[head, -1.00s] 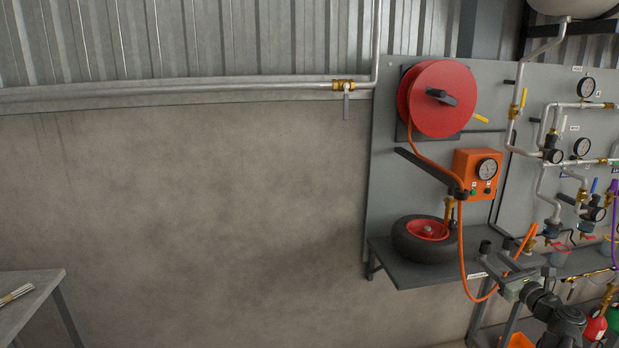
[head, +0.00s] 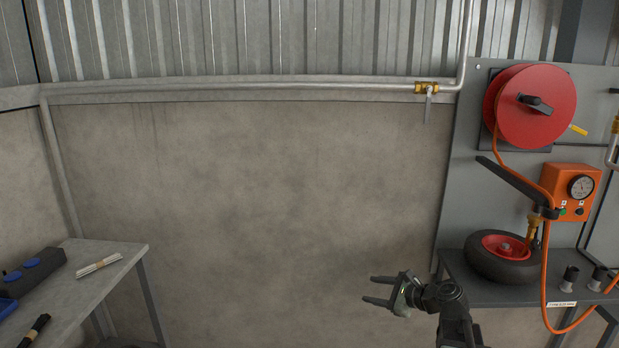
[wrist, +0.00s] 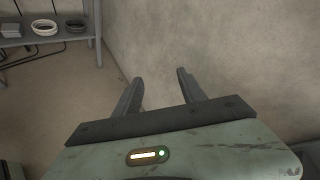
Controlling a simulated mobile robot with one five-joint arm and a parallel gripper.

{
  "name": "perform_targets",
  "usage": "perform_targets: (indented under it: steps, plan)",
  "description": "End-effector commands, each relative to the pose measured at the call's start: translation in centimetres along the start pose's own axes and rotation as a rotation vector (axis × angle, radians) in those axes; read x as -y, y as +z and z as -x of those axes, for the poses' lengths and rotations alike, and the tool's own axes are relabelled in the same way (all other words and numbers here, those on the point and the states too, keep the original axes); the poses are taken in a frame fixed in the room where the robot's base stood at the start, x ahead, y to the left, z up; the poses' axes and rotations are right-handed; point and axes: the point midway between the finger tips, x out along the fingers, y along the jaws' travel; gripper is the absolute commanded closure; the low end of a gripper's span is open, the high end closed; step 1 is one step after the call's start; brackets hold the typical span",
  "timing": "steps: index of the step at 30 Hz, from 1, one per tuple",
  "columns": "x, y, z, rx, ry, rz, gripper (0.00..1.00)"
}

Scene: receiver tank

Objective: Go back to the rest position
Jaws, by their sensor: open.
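My gripper (head: 378,291) is open and empty in the head view, held out to the left in front of the bare concrete wall. It is left of the grey shelf with the wheel and touches nothing that I can see. In the wrist view the two dark fingers (wrist: 160,90) stand apart with only floor and wall beyond them.
A workbench (head: 105,262) with a dark box with blue knobs (head: 33,270) stands at the left. At the right are a wheel (head: 503,257) on a shelf, a red hose reel (head: 537,105) and an orange gauge box (head: 570,192). Space between is clear.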

Motion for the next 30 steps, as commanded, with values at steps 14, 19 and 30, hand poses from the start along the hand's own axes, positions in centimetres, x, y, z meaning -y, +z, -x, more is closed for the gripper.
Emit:
perform_targets:
  steps: [14,19,30]
  plan:
    - [-21.1,-2.1,-1.5,-0.196,0.943,1.218,0.52]
    - [-21.3,-5.8,3.6,-0.149,1.262,1.505,0.52]
    - [-15.9,1.8,8.3,-0.075,1.298,1.586,0.52]
